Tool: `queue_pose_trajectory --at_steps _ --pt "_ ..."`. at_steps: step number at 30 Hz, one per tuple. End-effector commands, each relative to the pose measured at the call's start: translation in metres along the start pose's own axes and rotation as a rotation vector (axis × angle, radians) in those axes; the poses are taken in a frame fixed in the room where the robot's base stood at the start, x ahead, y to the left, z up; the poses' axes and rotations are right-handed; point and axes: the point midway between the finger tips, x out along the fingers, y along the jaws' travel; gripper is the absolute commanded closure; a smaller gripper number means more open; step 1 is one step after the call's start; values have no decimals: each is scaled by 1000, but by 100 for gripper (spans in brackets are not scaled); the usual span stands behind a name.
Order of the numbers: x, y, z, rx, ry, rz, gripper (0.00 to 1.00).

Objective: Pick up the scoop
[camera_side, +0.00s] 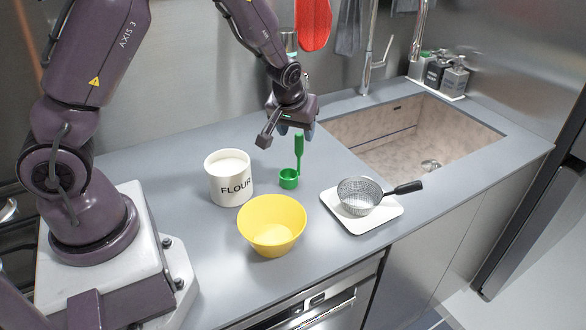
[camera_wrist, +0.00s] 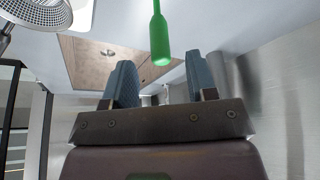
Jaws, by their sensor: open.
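The green scoop (camera_side: 289,178) stands on the grey counter with its cup down and its handle pointing up. In the wrist view the scoop's handle (camera_wrist: 159,40) shows at the top, in line with the gap between the fingers. My gripper (camera_side: 288,137) is open, just above the scoop, with its fingers near the top of the handle. In the wrist view my gripper (camera_wrist: 160,85) has its two blue-grey pads apart with nothing between them. I cannot tell whether a finger touches the handle.
A white flour canister (camera_side: 229,178) stands left of the scoop, and a yellow bowl (camera_side: 272,226) stands in front. A strainer (camera_side: 359,196) with a black handle rests on a white tray (camera_side: 386,212) at right. The sink (camera_side: 420,135) opens behind the tray.

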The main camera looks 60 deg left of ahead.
Motion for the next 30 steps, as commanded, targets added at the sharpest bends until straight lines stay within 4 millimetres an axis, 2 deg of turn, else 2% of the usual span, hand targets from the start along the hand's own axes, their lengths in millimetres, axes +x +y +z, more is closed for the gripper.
queue_pose_trajectory --at_steps 5,12,21,22,28,29,30 --pt "14 0 -1 0 -2 -1 48" --pt "49 0 -2 1 -2 -1 48" --pt "55 0 -2 0 0 1 48" --pt "55 0 -2 0 0 1 50" --pt "55 0 -2 1 -1 1 96" --pt "55 0 -2 1 -1 1 100" --pt "55 0 -2 1 -1 1 100"
